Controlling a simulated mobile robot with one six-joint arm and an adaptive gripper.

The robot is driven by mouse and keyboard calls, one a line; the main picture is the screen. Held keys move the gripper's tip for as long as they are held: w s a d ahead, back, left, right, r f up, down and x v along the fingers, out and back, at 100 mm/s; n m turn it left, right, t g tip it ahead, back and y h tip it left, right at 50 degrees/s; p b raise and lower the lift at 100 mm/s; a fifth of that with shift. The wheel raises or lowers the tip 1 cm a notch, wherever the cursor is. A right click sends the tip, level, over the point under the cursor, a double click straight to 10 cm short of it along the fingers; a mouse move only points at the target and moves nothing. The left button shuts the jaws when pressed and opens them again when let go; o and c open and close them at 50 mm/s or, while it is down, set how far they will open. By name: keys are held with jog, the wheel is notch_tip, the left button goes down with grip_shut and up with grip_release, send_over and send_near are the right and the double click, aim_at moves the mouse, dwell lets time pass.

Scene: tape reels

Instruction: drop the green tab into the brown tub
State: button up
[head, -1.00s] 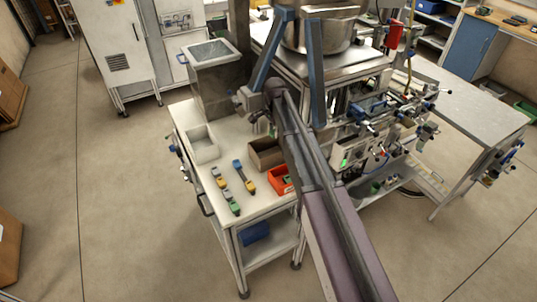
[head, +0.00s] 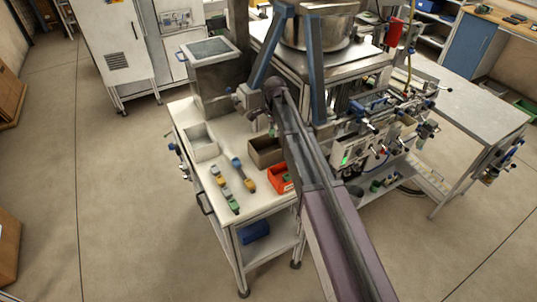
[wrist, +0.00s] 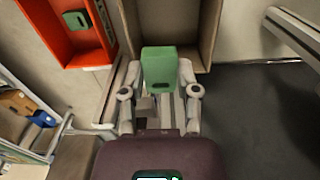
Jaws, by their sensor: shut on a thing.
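The green tab (wrist: 160,68) is held between the fingers of my gripper (wrist: 158,78), which is shut on it. In the head view a bit of the green tab (head: 274,132) shows just above the brown tub. The open brown tub (wrist: 207,36) lies just beyond the tab in the wrist view, and the tab covers part of its near side. In the head view the brown tub (head: 257,158) stands on the white bench beside the red bin, partly hidden by my arm. The exact height of the tab above the tub is hard to tell.
The red bin (wrist: 75,53) holds a green piece and sits left of the tub in the wrist view. On the bench are a white tray (head: 204,154), several small coloured pieces (head: 224,188) and a blue-and-yellow piece (head: 243,174). Machine stands to the right.

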jog(key=shift+f+b, duration=2.15)
jog(key=shift+f, duration=0.25)
jog(key=shift+s, duration=0.1)
jog(key=o, duration=0.9)
jog(key=shift+c, duration=0.2)
